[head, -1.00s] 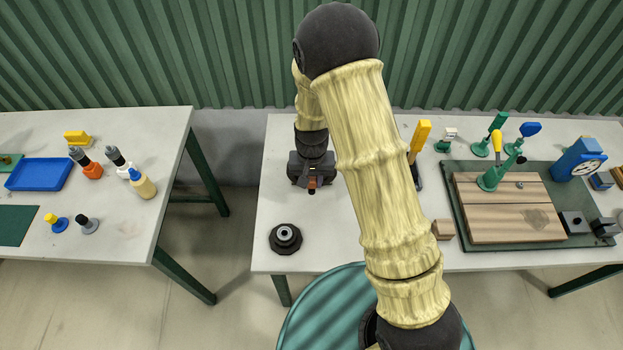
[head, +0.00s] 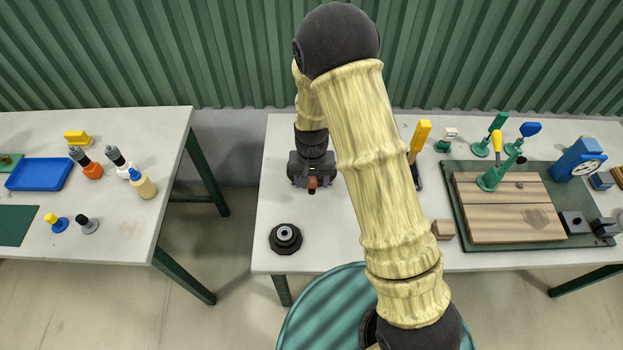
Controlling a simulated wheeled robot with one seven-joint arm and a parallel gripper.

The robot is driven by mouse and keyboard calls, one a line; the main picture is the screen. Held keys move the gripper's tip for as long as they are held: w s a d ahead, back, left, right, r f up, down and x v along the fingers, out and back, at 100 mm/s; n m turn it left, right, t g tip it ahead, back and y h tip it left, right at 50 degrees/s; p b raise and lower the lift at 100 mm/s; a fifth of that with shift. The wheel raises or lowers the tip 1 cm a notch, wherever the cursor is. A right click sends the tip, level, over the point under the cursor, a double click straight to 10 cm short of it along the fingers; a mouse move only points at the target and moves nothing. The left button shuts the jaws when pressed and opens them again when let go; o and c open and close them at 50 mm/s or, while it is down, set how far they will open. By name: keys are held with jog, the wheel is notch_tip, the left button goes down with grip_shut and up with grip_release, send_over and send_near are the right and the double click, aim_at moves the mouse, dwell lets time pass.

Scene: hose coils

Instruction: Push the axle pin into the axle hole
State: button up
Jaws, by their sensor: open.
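My arm reaches over the right-hand table, and my gripper (head: 311,178) is at its left part, pointing down close to the tabletop. The gripper is open. A small orange-brown piece (head: 312,184) shows at the gripper's front; I cannot tell whether it is the axle pin or part of the gripper. A black round stepped piece (head: 286,236) with a grey ring and a dark centre hole stands in front of the gripper, apart from it, near the table's front edge. I cannot tell whether its hole is the axle hole. The gripper hides what lies beneath it.
The right-hand table (head: 340,255) also holds a yellow-handled tool (head: 419,138), a small wooden block (head: 443,229) and a wooden board (head: 510,225) with a green toggle clamp (head: 494,177). A teal round surface (head: 320,310) lies in front. The left table (head: 120,225) holds bottles and a blue tray (head: 40,174).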

jog(key=shift+r+p, duration=1.75)
jog(key=shift+r, duration=0.5)
notch_tip(320, 180, up, 17)
jog(key=b, duration=0.3)
jog(key=shift+r+b, duration=0.2)
jog(key=shift+b, duration=0.1)
dwell(1.4)
jog(key=s+d+f+t, duration=0.2)
jog(key=s+d+f, duration=0.1)
jog(key=s+d, duration=0.9)
jog(key=shift+s+d+f+t, duration=0.2)
jog(key=shift+d+f+t, duration=0.1)
jog(key=shift+d, duration=0.45)
dwell(1.1)
